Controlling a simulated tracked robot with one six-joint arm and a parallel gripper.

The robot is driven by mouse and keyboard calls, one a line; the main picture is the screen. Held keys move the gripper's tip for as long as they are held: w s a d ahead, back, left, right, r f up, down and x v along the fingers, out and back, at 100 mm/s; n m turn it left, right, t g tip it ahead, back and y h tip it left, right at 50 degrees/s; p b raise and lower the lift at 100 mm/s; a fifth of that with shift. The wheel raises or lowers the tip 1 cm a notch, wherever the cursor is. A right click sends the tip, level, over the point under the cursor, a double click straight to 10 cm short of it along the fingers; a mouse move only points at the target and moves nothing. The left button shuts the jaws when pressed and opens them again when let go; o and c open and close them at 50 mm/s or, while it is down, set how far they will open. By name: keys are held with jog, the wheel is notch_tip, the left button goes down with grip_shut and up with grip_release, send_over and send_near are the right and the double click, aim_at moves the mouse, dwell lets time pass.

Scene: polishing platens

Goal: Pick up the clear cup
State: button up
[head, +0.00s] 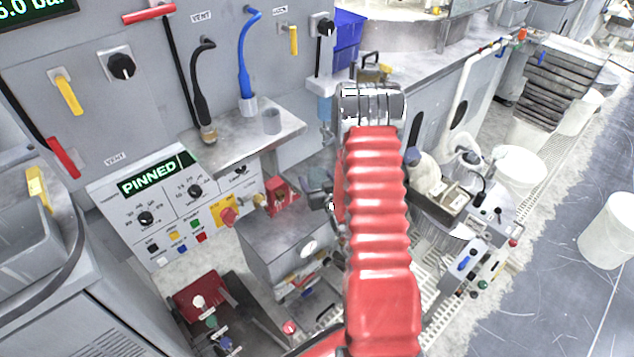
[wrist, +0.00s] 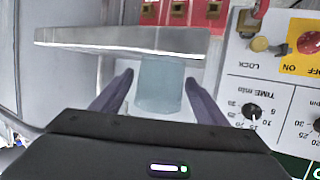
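In the wrist view the cup (wrist: 160,86) shows pale blue-grey and see-through, in the gap between the two dark fingers of my gripper (wrist: 159,78). The fingers are apart, with a narrow gap on each side of the cup. How deep the cup lies between them is hard to tell. The wrist picture looks upside down, with the shelf (wrist: 110,42) above the cup. In the head view I cannot clearly make out the fingertips.
A black hose (head: 200,90) and a blue hose (head: 246,55) hang at the shelf's back, left of the cup. A control panel (head: 160,190) marked PINNED is below the shelf; it shows at the right in the wrist view (wrist: 260,75).

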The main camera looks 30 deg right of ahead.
jog(key=c, duration=1)
jog(key=shift+r, duration=0.1)
jog(key=shift+s+r, duration=0.2)
jog(key=shift+r, duration=0.3)
notch_tip(320, 180, up, 6)
jog(key=s+d, duration=0.1)
jog(key=s, duration=0.5)
jog(key=s+d, duration=0.1)
jog(key=s, duration=1.2)
jog(key=shift+s+d+f, duration=0.1)
jog(key=shift+s+d, duration=0.1)
jog(key=shift+d, duration=0.2)
